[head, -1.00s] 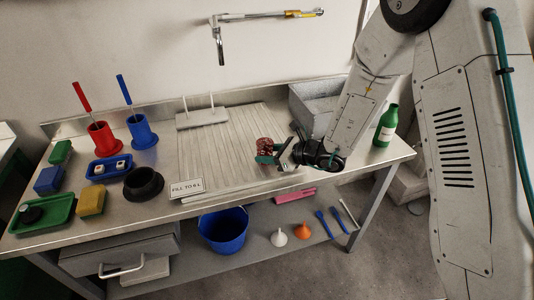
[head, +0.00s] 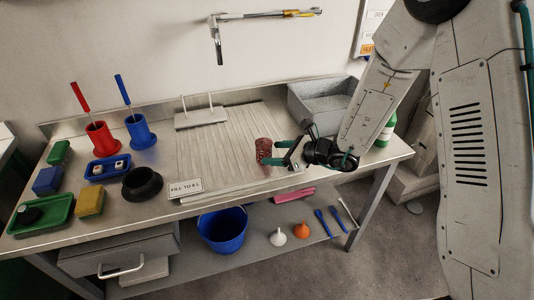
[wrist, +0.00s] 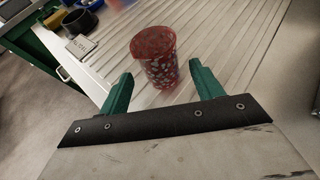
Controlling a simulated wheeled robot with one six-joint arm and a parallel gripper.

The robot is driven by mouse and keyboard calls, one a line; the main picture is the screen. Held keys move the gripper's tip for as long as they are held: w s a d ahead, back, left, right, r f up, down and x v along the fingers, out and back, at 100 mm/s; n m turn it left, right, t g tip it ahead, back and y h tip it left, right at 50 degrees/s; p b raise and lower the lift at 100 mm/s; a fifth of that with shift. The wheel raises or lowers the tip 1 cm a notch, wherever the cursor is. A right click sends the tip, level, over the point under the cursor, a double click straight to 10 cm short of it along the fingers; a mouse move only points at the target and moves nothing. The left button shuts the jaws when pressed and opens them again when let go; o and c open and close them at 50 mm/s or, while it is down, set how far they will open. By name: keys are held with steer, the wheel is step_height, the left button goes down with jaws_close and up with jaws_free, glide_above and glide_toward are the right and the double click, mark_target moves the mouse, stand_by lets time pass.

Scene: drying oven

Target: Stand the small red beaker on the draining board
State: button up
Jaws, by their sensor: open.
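The small red beaker (head: 264,150), patterned with pale and blue flecks, stands upright on the right part of the ribbed draining board (head: 228,145). In the wrist view the beaker (wrist: 155,56) is just beyond the fingertips, standing on the board's ribs (wrist: 200,40). My gripper (head: 277,152) is open, with green fingers on the right side of the beaker in the head view. In the wrist view the two fingers (wrist: 158,80) are spread wider than the beaker, and nothing is held between them.
A grey basin (head: 325,100) and a green bottle (head: 386,132) are at the right. A black ring-shaped holder (head: 143,184), a sign (head: 185,188), red (head: 102,138) and blue (head: 141,132) holders stand left. A white rack with pegs (head: 201,117) stands behind. The middle of the board is clear.

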steer(key=v, duration=0.8)
steer(key=s+r+n+g+h, duration=0.1)
steer(key=s+r+n+g, duration=0.6)
steer(key=s+r+n, duration=0.8)
steer(key=s+d+r+n+t+h, duration=0.1)
steer(key=s+d+r+n+h, duration=0.1)
steer(key=s+d+n+h, duration=0.2)
steer(key=s+d+r+n+t+h, duration=0.1)
steer(key=s+d+r+n+h, duration=0.2)
steer(key=s+d+h, duration=0.3)
steer(key=s+d+n, duration=0.1)
steer(key=s+d, duration=0.4)
steer(key=shift+n+h, duration=0.4)
